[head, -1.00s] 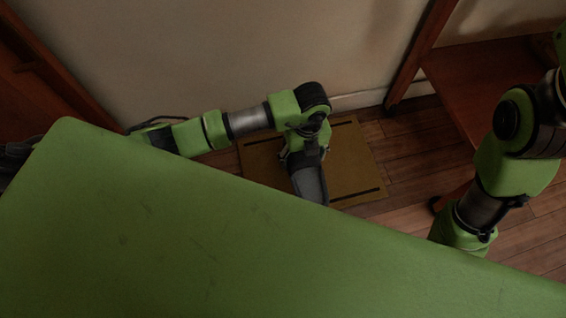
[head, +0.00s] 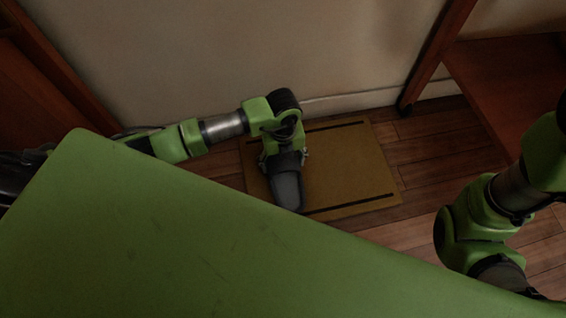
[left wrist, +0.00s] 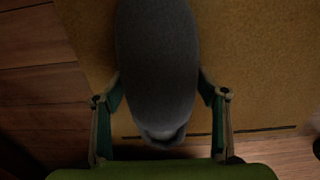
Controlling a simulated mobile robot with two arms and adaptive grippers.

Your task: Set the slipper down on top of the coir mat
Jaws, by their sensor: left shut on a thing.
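The dark grey slipper (head: 287,190) hangs from my left gripper (head: 284,157), over the left part of the coir mat (head: 355,170) in the head view. In the left wrist view the slipper (left wrist: 157,65) lies between the two fingers of the left gripper (left wrist: 161,95), which are shut on its sides. The tan mat (left wrist: 255,60) with a dark stripe is behind it. I cannot tell whether the slipper touches the mat. My right arm shows at the right of the head view, but its gripper is out of sight.
The mat lies on a dark plank floor (head: 430,150) near the pale wall (head: 230,50). A reddish-brown wooden piece of furniture (head: 510,75) stands at the right, with another wooden piece (head: 40,90) at the left. Most of the mat's right part is bare.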

